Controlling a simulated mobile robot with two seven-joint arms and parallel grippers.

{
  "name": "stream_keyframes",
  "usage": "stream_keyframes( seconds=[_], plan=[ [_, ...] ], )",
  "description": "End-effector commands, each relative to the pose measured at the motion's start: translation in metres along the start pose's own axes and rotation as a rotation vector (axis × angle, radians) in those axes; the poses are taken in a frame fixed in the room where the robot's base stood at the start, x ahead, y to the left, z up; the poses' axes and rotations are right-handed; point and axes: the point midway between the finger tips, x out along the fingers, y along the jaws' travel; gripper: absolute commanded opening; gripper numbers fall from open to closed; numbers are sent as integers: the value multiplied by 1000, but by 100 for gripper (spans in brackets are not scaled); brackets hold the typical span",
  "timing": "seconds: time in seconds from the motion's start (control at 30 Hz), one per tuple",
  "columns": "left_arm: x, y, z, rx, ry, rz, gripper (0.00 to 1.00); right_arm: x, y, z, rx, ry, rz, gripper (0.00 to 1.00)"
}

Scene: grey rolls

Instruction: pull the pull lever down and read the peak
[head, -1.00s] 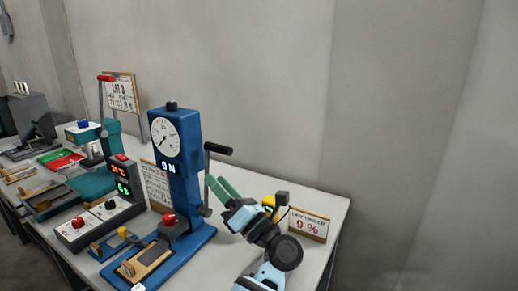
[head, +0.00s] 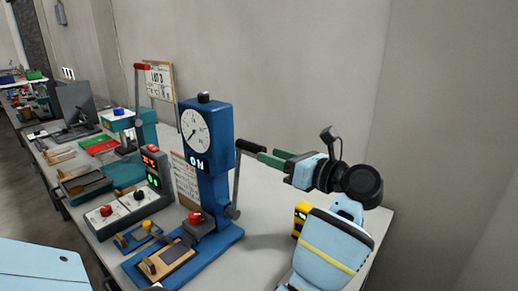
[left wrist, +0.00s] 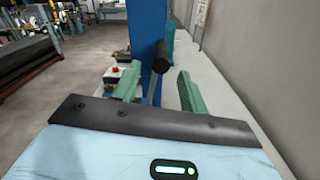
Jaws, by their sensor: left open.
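The blue tester (head: 215,190) stands on the bench with a white round dial (head: 195,131). Its needle points to the lower left, and the small lit display (head: 197,163) below is too small to read surely. The pull lever (head: 237,180) is a grey rod on the tester's right side, standing up, with a black grip (head: 247,146) at its top. My left gripper (head: 268,157) is open at the grip's outer end. In the left wrist view the black grip (left wrist: 161,56) appears between the two green fingers (left wrist: 158,88); contact cannot be told. My right gripper is out of view.
A grey control box (head: 133,207) and a teal press (head: 143,130) with a red-topped lever stand left of the tester. A yellow device (head: 301,215) sits under my left arm. The wall rises close behind the bench. Bare bench top (head: 262,215) shows right of the tester.

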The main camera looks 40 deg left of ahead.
Motion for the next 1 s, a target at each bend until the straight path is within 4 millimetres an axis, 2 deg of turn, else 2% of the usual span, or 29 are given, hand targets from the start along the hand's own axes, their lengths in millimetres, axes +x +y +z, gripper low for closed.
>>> stream_keyframes(
  seconds=[0.1, 0.3, 0.47, 0.7, 1.0],
  plan=[
    [20, 1, 3, -2, -2, 3, 43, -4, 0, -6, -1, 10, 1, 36],
    [43, 1, 2, -2, -2, 2, 43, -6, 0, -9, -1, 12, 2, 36],
    [50, 0, 1, -1, -2, 1, 43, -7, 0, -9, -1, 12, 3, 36],
    [51, 0, 0, 0, -2, 0, 43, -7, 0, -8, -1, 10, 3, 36],
    [50, 0, 1, 0, -2, 0, 5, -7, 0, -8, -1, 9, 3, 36]
  ],
)
